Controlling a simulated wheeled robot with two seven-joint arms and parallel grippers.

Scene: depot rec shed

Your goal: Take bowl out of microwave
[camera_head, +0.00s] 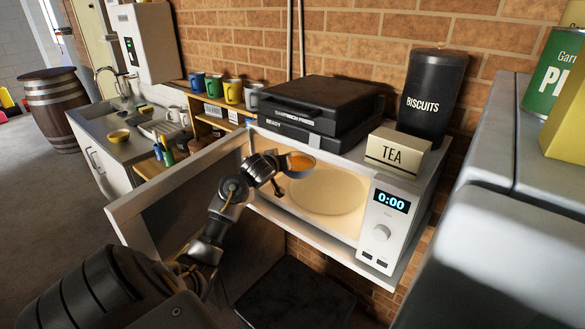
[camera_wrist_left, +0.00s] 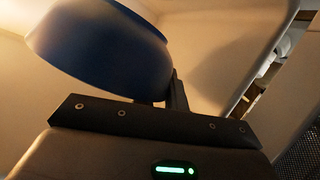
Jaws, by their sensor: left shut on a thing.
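The microwave (camera_head: 383,262) has its door (camera_head: 165,198) swung open to the left and its cavity is lit. A small bowl (camera_head: 297,172), blue outside and orange inside, is at the cavity's opening on the left, above the level of the round turntable (camera_head: 328,192). My left gripper (camera_head: 281,169) is shut on the bowl's left side. In the left wrist view the blue bowl (camera_wrist_left: 98,45) sits tilted in the picture, just beyond the gripper (camera_wrist_left: 172,92), with one finger showing at its wall. The right gripper is not in view.
A black sandwich press (camera_head: 318,108), a tea box (camera_head: 398,150) and a biscuits canister (camera_head: 433,95) stand on top of the microwave. Mugs (camera_head: 233,91) stand on a shelf to the left. A sink counter (camera_head: 95,122) lies further left. A large grey surface (camera_head: 500,230) fills the right.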

